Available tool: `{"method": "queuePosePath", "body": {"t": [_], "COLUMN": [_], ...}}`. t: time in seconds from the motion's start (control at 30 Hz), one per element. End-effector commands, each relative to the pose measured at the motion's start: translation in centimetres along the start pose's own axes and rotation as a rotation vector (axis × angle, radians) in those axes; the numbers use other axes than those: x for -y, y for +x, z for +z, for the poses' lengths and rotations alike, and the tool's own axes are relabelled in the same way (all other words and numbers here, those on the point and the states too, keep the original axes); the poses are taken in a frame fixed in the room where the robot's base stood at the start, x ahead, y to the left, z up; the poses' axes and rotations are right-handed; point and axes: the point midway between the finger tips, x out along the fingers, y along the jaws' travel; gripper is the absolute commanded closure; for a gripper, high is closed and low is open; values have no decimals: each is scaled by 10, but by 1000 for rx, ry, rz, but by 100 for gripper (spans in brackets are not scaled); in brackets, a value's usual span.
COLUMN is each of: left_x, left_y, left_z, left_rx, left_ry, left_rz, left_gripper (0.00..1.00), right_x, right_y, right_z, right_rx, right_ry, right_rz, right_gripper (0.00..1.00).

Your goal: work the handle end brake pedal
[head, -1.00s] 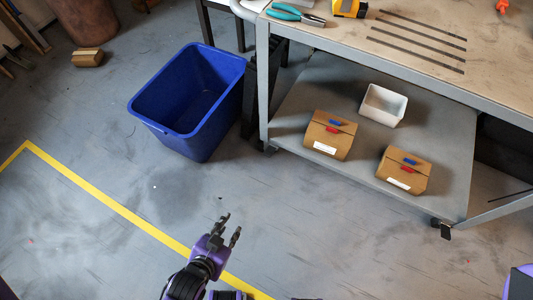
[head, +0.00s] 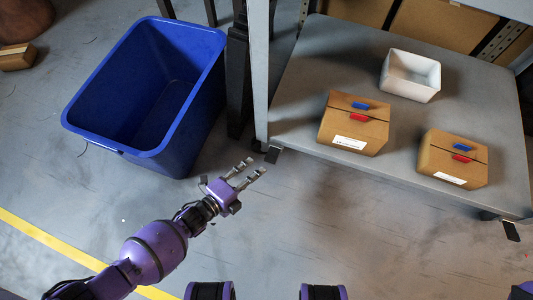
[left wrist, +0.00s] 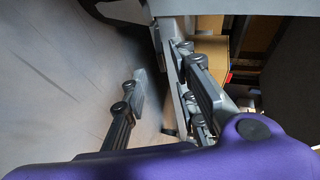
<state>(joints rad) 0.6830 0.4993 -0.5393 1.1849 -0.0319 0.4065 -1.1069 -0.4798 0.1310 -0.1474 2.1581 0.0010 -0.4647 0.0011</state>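The grey cart's lower shelf (head: 300,80) has a caster at its left corner. A small dark brake pedal (head: 272,155) sticks out there, just above the floor. A similar dark pedal (head: 511,231) shows at the right front corner. My left gripper (head: 255,168) is open and empty, its fingers pointing up and right at the left pedal, slightly short of it in the picture. Contact cannot be made out. In the left wrist view the spread fingers (left wrist: 163,65) are close to the cart's frame, and I cannot pick out the pedal clearly. My right gripper is not in view.
A blue bin (head: 180,130) stands on the floor left of the cart. The shelf holds two brown boxes (head: 340,128) (head: 437,165) and a white tray (head: 410,75). A yellow line (head: 50,240) crosses the floor. The floor before the cart is clear.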

Motion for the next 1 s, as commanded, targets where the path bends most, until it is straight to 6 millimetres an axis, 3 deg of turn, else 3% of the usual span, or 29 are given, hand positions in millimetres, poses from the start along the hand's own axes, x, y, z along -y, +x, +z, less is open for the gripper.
{"method": "queuePosePath", "body": {"t": [0.17, 0.5, 0.9, 1.0], "left_x": [-1, -2, 0, 0], "left_y": [16, 67, 78, 78], "left_z": [-2, -1, -1, -1], "left_rx": [-2, 0, 0, 0], "left_ry": [23, 20, 19, 19], "left_rz": [-4, 0, 0, 0], "left_gripper": [73, 73, 73, 84], "right_x": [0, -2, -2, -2], "right_y": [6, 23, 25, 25], "right_z": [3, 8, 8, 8], "right_rx": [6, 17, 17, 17], "right_ry": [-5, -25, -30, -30], "right_rz": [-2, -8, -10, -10], "right_gripper": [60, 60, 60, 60]}}
